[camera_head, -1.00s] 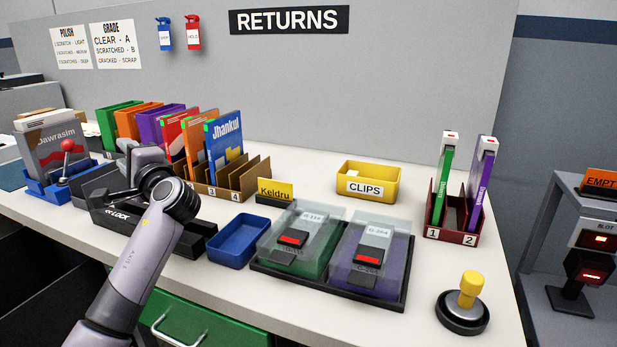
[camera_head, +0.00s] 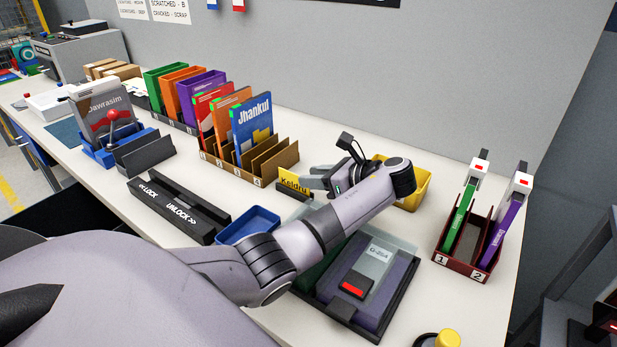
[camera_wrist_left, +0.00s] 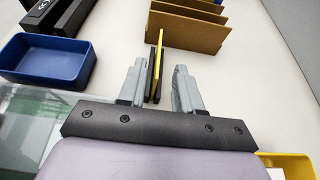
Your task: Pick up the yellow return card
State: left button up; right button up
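The yellow return card (camera_head: 291,183), lettered "Keldru", stands upright in a small black holder, left of the yellow clips bin. Part of the card is hidden behind my left gripper (camera_head: 309,181). In the left wrist view the card (camera_wrist_left: 159,50) shows as a thin yellow edge, seen from above. My left gripper (camera_wrist_left: 158,80) is open, with one finger on each side of the card and holder. A gap shows on both sides, so the fingers do not appear to touch it. My right gripper is not in view.
A brown divider rack (camera_head: 257,172) with game cases stands just beyond the card. A blue tray (camera_head: 262,221), a clear-lidded case (camera_head: 372,270) and the yellow bin (camera_head: 415,190) lie close around my arm. A dark red rack (camera_head: 461,268) stands at right.

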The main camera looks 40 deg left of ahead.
aim_at(294, 174)
pick_arm(q)
jog(key=x, duration=0.6)
jog(key=shift+s+a, duration=0.1)
jog(key=shift+a, duration=0.1)
grip_shut()
